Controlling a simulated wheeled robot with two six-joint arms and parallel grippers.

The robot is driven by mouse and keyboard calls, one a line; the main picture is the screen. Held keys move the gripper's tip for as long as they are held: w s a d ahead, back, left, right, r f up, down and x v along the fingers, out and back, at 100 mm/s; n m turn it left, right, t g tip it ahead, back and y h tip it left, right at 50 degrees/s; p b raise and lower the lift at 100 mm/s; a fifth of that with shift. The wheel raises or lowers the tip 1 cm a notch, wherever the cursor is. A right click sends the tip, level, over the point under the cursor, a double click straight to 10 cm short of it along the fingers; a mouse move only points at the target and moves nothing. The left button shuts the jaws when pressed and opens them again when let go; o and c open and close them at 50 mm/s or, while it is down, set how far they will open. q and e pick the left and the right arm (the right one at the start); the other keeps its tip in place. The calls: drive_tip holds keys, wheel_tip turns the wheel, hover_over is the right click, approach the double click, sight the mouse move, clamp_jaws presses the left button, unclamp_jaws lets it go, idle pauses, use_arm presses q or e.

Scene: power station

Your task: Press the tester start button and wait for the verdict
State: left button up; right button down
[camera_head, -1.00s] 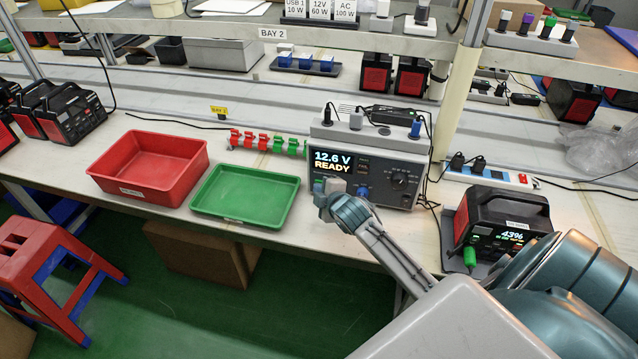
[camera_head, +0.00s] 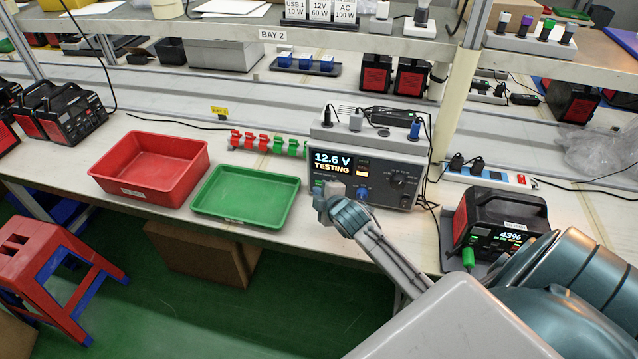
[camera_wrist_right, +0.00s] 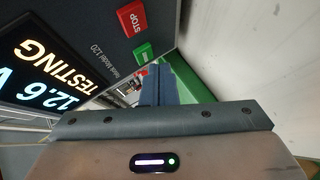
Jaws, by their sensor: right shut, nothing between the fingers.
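The tester (camera_head: 385,150) is a grey box on the bench, its display (camera_head: 333,162) reading "12.6 V TESTING". An amber lamp (camera_head: 362,174) glows beside the display. In the right wrist view, the same display (camera_wrist_right: 45,75) shows, with a red STOP button (camera_wrist_right: 131,18) and a green button (camera_wrist_right: 143,52) on the panel. My right gripper (camera_head: 322,196) is shut and empty in front of the panel's lower left. Its fingertips (camera_wrist_right: 158,72) are close to the green button; a small gap seems to show. My left gripper is out of view.
A green tray (camera_head: 247,221) and a red bin (camera_head: 160,190) stand left of the tester. A power station (camera_head: 500,215) showing 43% sits right, close to my right arm. A rack of red and green clips (camera_head: 265,143) is behind the tray. A shelf runs above.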

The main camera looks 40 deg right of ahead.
drive_tip(key=s+a+p, duration=0.1)
drive_tip(key=a, duration=0.1)
drive_tip(key=s+a+p, duration=0.1)
drive_tip(key=s, duration=0.1)
drive_tip(key=shift+a, duration=0.4)
drive_tip(key=shift+s+a, duration=0.4)
drive_tip(key=shift+s, duration=0.05)
idle(0.4)
